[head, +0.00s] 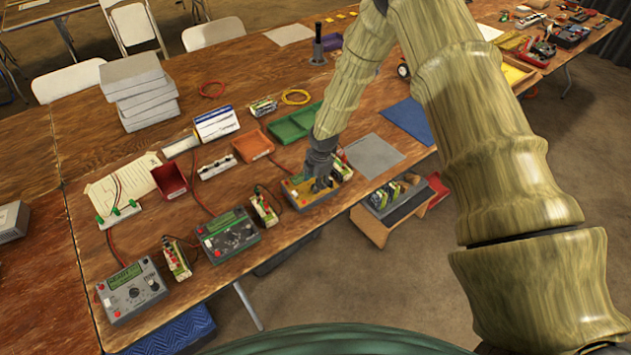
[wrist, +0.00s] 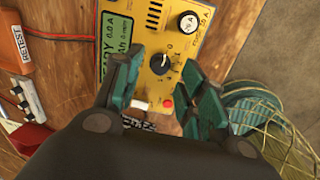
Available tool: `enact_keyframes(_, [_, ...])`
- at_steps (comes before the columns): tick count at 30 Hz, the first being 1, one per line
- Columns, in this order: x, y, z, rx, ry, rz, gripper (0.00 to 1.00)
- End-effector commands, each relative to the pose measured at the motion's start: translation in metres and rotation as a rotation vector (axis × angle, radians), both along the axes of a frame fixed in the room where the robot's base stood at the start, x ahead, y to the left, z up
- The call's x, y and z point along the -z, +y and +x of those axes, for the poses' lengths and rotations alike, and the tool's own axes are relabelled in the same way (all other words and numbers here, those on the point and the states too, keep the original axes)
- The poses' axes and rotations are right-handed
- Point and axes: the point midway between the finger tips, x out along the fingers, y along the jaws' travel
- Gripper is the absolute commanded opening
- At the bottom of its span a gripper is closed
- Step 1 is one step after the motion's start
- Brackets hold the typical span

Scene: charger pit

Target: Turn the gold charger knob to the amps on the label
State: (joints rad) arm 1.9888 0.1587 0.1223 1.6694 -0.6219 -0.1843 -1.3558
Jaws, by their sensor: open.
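The gold charger (head: 300,197) sits near the table's front edge in the head view, partly hidden by my gripper (head: 322,180). In the wrist view its yellow faceplate (wrist: 143,60) carries a green display (wrist: 114,35) reading READY and 0.0 A. A black knob (wrist: 159,64) with a white pointer mark sits in a ring of small marks. My gripper (wrist: 157,70) is open, with its teal fingers on either side of the knob; I cannot tell whether they touch it.
A grey-green charger (head: 228,235) and a grey charger (head: 132,290) stand to the left, with battery packs (head: 263,206) between. A red button (wrist: 168,103) is below the knob. An orange bin (head: 252,145) and green tray (head: 296,122) lie behind. A grey mat (head: 373,154) is at right.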

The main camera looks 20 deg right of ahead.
Motion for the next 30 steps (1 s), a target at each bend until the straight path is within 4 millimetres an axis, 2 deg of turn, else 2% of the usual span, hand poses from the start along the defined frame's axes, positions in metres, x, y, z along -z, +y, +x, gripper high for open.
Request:
enact_keyframes(9, [0.020,0.001,0.003,0.000,0.001,0.000,0.41])
enact_keyframes(20, [0.023,0.001,0.004,0.000,0.000,0.000,0.41])
enact_keyframes(27, [0.022,0.001,0.004,0.000,0.000,0.000,0.00])
enact_keyframes(30, [0.022,0.001,0.004,0.000,0.000,0.000,0.00])
